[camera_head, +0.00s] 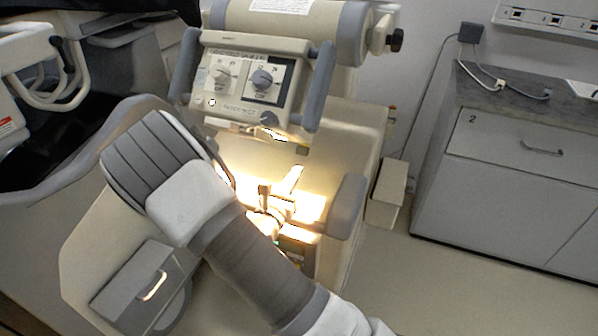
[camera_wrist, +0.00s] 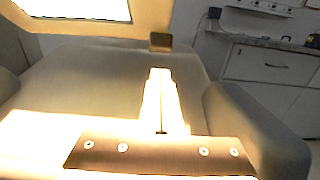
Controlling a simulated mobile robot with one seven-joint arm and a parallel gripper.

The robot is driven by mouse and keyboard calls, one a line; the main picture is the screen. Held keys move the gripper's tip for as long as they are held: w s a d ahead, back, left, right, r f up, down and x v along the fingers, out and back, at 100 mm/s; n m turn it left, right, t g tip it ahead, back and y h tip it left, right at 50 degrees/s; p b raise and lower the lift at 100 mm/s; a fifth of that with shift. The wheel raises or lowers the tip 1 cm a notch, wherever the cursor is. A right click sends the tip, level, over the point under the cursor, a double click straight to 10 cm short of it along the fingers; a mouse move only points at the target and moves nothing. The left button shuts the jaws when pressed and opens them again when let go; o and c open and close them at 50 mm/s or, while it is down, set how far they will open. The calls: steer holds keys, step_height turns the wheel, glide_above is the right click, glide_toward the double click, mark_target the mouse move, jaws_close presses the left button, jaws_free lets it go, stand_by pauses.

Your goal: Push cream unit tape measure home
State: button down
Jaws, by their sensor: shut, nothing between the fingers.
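The cream unit (camera_head: 352,150) fills the middle of the head view, with a control panel and two knobs on top. A small dark brown block (camera_head: 302,150) sits on its face below the panel. It also shows in the wrist view (camera_wrist: 160,42), and may be the tape measure, but I cannot tell for sure. My gripper (camera_head: 296,171) is shut and empty, in front of the lit cream face. Strong glare washes out the area around the fingers.
A grey padded handle (camera_head: 346,207) stands to the right of my gripper; it also shows in the wrist view (camera_wrist: 255,130). The control panel (camera_head: 250,82) overhangs above. A grey drawer cabinet (camera_head: 510,180) stands at the right, with clear floor (camera_head: 430,285) before it.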

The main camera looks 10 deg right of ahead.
steer(key=f+p+v, duration=0.1)
steer(key=v, duration=1)
steer(key=s+d+r+m+g+h, duration=0.3)
steer(key=s+d+r+m+g, duration=0.4)
steer(key=d+m+g, duration=0.4)
steer(key=s+d+r+m+g+y, duration=0.2)
steer(key=s+r+m+g+y, duration=0.3)
steer(key=s+m, duration=0.5)
steer(key=s+a+r+m+t+y, duration=0.4)
steer(key=a+r+m+t+y, duration=0.3)
steer(key=r+m+y, duration=0.15)
step_height(320, 180, up, 15)
steer(key=p, duration=1.5)
steer(key=shift+s+f+n, duration=0.15)
steer(key=shift+f+n, duration=0.05)
steer(key=shift+n, duration=0.15)
steer(key=shift+y, duration=0.25)
